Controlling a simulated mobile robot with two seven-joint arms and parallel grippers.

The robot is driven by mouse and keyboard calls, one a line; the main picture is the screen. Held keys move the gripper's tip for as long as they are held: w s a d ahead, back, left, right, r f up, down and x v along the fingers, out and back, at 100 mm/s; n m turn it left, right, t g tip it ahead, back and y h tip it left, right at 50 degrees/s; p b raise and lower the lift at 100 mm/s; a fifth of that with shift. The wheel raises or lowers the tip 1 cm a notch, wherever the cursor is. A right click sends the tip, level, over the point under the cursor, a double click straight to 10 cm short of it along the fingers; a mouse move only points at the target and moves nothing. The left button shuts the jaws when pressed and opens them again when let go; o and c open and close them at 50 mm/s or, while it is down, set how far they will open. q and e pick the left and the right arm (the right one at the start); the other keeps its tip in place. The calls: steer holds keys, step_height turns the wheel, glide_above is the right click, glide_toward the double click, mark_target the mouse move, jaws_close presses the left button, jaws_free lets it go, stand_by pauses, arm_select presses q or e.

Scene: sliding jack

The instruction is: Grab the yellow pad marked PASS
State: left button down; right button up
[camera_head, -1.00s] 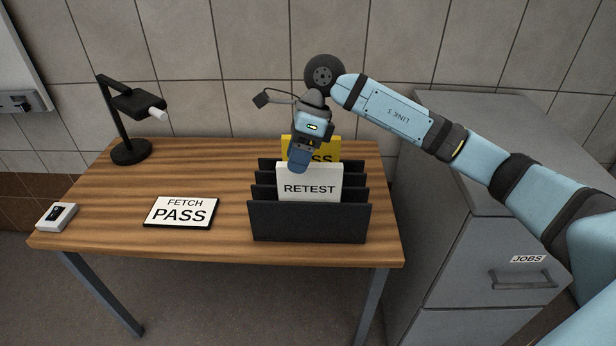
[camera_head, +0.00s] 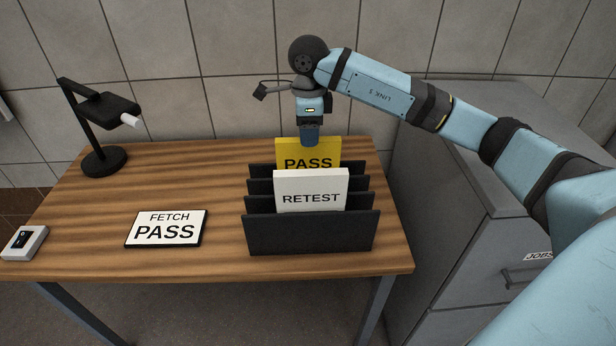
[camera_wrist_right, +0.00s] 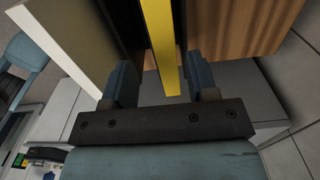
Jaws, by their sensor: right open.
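The yellow pad marked PASS (camera_head: 307,155) stands upright in a rear slot of the black rack (camera_head: 311,233). A white pad marked RETEST (camera_head: 311,190) stands in front of it. My right gripper (camera_head: 310,138) points down at the top edge of the yellow pad, partly covering it. In the right wrist view, my right gripper (camera_wrist_right: 163,88) is open, and the top edge of the yellow pad (camera_wrist_right: 160,45) lies between its two blue fingers, with gaps on both sides. The white pad (camera_wrist_right: 62,40) is left of the fingers there. My left gripper is not seen.
A sign reading FETCH PASS (camera_head: 166,229) lies on the wooden table (camera_head: 150,185). A black lamp (camera_head: 103,160) stands at the back left, and a small grey device (camera_head: 24,242) lies at the left edge. A grey cabinet (camera_head: 450,200) stands to the right.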

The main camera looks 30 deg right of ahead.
steer(key=f, duration=0.5)
steer(key=shift+w+d+f, duration=0.15)
steer(key=shift+w+f, duration=0.1)
steer(key=shift+w, duration=0.05)
steer(key=shift+c, duration=0.4)
jaws_close()
